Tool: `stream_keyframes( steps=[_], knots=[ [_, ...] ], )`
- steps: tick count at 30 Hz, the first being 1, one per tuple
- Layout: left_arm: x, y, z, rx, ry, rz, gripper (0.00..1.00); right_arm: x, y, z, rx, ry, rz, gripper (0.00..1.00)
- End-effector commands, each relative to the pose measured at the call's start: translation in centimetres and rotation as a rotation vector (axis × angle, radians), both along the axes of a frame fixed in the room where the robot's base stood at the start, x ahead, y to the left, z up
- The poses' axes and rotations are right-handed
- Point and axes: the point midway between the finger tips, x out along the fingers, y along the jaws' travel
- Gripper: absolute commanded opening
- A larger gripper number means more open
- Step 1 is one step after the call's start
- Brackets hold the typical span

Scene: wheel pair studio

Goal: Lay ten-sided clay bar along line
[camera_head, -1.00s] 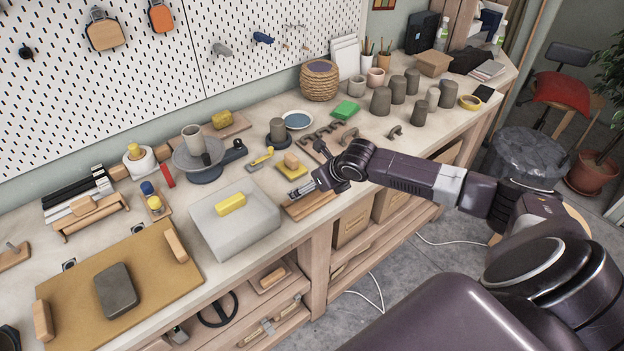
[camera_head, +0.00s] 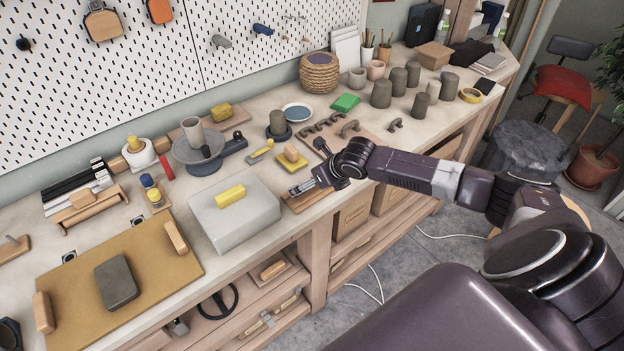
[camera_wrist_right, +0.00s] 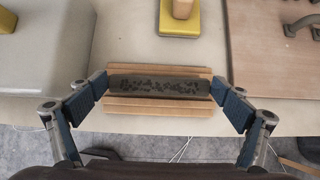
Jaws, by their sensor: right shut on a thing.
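A dark grey clay bar (camera_wrist_right: 160,86) with a speckled top lies lengthwise in a wooden cradle (camera_wrist_right: 160,107) in the right wrist view. My right gripper (camera_wrist_right: 159,87) is shut on the bar, one finger against each end. In the head view my right gripper (camera_head: 304,189) is at the wooden cradle (camera_head: 312,202) by the bench's front edge. The gripper mostly hides the bar there. I cannot make out a marked line in either view. My left gripper is in neither view.
A pale block (camera_head: 236,217) with a yellow piece on top stands left of the cradle. Behind it is a yellow sponge-like pad (camera_head: 292,160) with a wooden knob. A wooden board (camera_head: 341,137) with dark handles lies behind my gripper. A tan mat (camera_head: 150,268) lies front left.

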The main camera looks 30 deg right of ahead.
Motion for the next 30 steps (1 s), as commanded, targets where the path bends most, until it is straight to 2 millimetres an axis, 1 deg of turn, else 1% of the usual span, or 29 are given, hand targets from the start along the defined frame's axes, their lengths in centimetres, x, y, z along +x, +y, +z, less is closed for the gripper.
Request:
stream_keyframes(
  steps=[13, 14, 15, 25, 30],
  knots=[
    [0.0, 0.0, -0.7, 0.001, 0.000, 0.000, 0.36, 0.1, 0.0, -1.3, 0.000, -0.001, 0.000, 0.67],
    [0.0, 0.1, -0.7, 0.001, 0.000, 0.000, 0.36, 0.1, 0.0, -1.3, 0.000, -0.002, 0.000, 0.95],
    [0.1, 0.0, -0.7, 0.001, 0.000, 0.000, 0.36, 0.1, 0.0, -1.2, 0.000, -0.002, 0.000, 0.99],
    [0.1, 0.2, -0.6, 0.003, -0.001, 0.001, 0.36, -0.1, 0.0, -1.2, -0.001, 0.001, 0.001, 1.00],
    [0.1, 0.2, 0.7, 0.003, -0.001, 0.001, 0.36, -0.6, -0.1, -0.2, -0.002, 0.001, 0.001, 1.00]
  ],
)
